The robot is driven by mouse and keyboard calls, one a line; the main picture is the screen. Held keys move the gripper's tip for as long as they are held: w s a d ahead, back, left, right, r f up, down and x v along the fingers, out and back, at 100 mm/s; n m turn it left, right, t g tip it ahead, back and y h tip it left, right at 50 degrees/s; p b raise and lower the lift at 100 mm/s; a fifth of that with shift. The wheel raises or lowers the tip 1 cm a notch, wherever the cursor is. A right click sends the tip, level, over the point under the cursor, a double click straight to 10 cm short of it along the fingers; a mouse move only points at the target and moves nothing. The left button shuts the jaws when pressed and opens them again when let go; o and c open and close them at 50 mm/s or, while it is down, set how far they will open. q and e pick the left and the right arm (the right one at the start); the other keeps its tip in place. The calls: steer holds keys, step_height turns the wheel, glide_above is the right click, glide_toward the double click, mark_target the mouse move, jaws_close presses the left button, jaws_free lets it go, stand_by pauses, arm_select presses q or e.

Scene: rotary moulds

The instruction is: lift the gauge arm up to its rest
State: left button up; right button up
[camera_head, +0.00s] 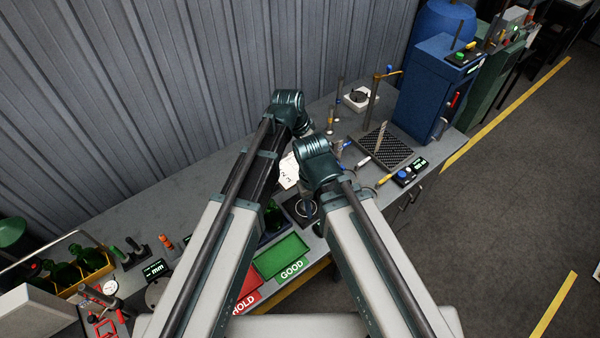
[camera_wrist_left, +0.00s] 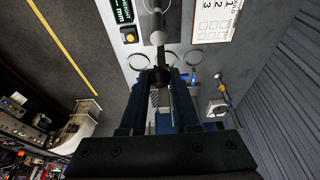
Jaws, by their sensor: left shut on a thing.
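My left gripper (camera_wrist_left: 166,82) is shut on a dark round knob (camera_wrist_left: 162,78) in the left wrist view.
A white card (camera_wrist_left: 216,17) and a display box (camera_wrist_left: 121,13) flank the rod. In the head view a green GOOD tray (camera_head: 281,257) and red HOLD tray (camera_head: 246,291) lie at the bench's front edge. A blue cabinet (camera_head: 430,90) and perforated plate (camera_head: 393,152) stand right.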

arm_select(q)
steer(key=shift+w+d, duration=0.65)
steer(key=shift+d, duration=0.2)
steer(key=shift+c, duration=0.2)
steer(key=shift+w+d, duration=0.15)
steer(key=shift+d, duration=0.05)
jaws_close()
steer(key=shift+w+d, duration=0.15)
steer(key=shift+d, duration=0.15)
steer(key=o, duration=1.5)
jaws_free()
